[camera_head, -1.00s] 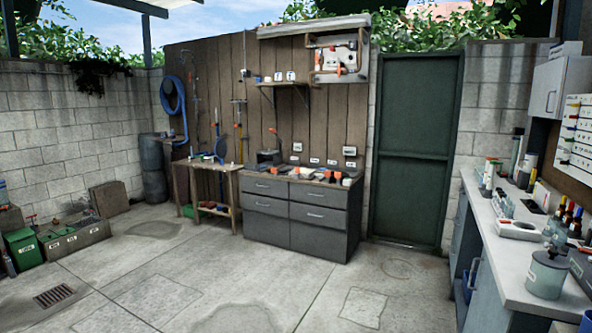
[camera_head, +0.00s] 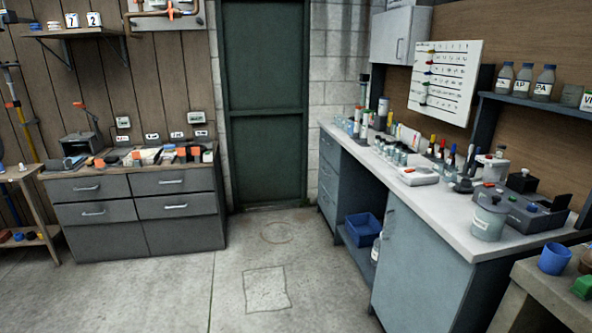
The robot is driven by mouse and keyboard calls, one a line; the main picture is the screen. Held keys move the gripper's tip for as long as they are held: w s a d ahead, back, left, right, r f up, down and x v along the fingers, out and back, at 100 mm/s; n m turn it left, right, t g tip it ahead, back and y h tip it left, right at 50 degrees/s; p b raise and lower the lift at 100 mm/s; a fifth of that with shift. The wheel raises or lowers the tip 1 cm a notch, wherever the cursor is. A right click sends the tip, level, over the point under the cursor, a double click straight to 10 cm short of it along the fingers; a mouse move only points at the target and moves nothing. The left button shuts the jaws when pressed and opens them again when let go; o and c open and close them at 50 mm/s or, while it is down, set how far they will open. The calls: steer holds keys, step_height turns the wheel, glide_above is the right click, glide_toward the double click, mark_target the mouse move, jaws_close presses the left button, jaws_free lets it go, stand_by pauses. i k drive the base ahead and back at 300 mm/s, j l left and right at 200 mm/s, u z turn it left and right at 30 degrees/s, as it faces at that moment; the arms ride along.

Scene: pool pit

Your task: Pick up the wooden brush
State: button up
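I cannot make out a wooden brush in this view. The grey drawer cabinet (camera_head: 135,213) at the left has several small tools and orange-marked items on its top, too small to tell apart. The long counter (camera_head: 440,222) at the right holds bottles, jars and devices, and no brush is clear among them. My gripper is not in view.
A dark green door (camera_head: 265,110) stands at the back centre. A blue crate (camera_head: 362,230) sits on a low shelf under the counter. A blue cup (camera_head: 554,258) stands on a bench (camera_head: 535,300) at the lower right. The concrete floor (camera_head: 215,285) in the middle is clear.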

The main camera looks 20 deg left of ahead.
mark_target(90, 162)
steer(key=i+j+u, duration=0.2)
steer(key=j+u, duration=0.25)
steer(key=i+j+u, duration=0.6)
steer(key=u, duration=0.25)
steer(key=i+j+u, duration=0.15)
steer(key=i+u, duration=0.3)
steer(key=i+j+u, duration=0.15)
steer(key=i, duration=1.65)
steer(key=i+j+z, duration=0.2)
steer(key=i, duration=0.35)
steer(key=i+z, duration=0.2)
steer(key=i, duration=0.35)
steer(key=u, duration=0.25)
steer(key=i+l+u, duration=0.1)
steer(key=l+u, duration=0.15)
steer(key=u, duration=0.15)
steer(key=i+l+u, duration=0.1)
steer(key=l+u, duration=0.15)
steer(key=u, duration=0.15)
steer(key=l+u, duration=0.4)
steer(key=i+j, duration=0.05)
